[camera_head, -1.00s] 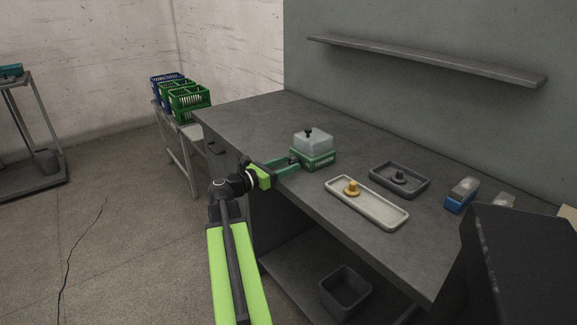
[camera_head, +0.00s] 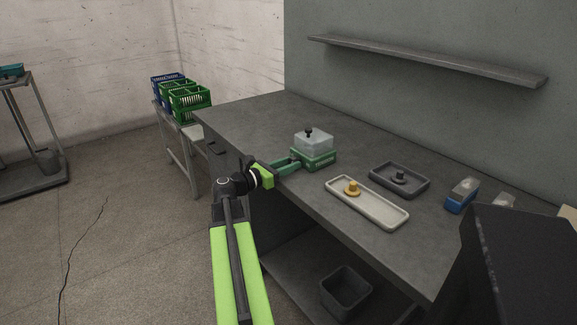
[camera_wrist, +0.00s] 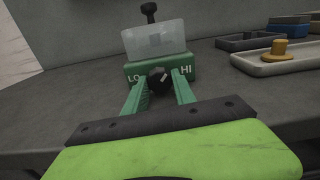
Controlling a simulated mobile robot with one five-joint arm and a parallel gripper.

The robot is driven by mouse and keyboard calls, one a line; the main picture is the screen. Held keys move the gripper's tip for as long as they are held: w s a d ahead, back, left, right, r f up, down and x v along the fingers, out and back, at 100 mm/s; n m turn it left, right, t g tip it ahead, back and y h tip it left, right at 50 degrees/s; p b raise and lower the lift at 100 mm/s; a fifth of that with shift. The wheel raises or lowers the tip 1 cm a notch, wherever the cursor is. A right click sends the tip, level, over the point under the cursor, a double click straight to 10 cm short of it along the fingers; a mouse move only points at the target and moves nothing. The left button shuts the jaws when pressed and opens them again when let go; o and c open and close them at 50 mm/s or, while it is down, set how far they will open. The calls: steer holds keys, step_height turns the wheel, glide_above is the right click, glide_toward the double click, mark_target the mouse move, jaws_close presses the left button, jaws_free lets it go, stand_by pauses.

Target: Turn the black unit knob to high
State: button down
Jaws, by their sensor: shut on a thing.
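The unit is a green box (camera_head: 318,159) with a clear cover and a black knob on top, on the bench near its front edge. In the wrist view its green front face (camera_wrist: 190,70) reads LO at the left and HI at the right. The black unit knob (camera_wrist: 157,79) sits between these labels, with a pale mark toward its upper right. My gripper (camera_wrist: 160,88) is shut on this knob, one green finger at each side. In the head view my gripper (camera_head: 291,164) reaches the box's left side, and the front knob is hidden.
A pale tray (camera_head: 375,207) with a yellow knobbed piece (camera_head: 352,188) and a dark tray (camera_head: 411,187) with a dark piece lie right of the unit. A blue box (camera_head: 462,195) stands farther right. A shelf (camera_head: 430,62) hangs above.

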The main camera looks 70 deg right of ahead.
steer(key=m, duration=0.3)
steer(key=shift+w+d+m, duration=0.1)
steer(key=shift+w+m, duration=0.05)
steer(key=shift+m, duration=0.25)
steer(key=c, duration=1)
jaws_free()
steer(key=shift+c, duration=0.2)
steer(key=shift+w+a, duration=0.15)
steer(key=shift+a, duration=0.2)
steer(key=v, duration=1.6)
steer(key=shift+w+a, duration=0.15)
steer(key=shift+a, duration=0.2)
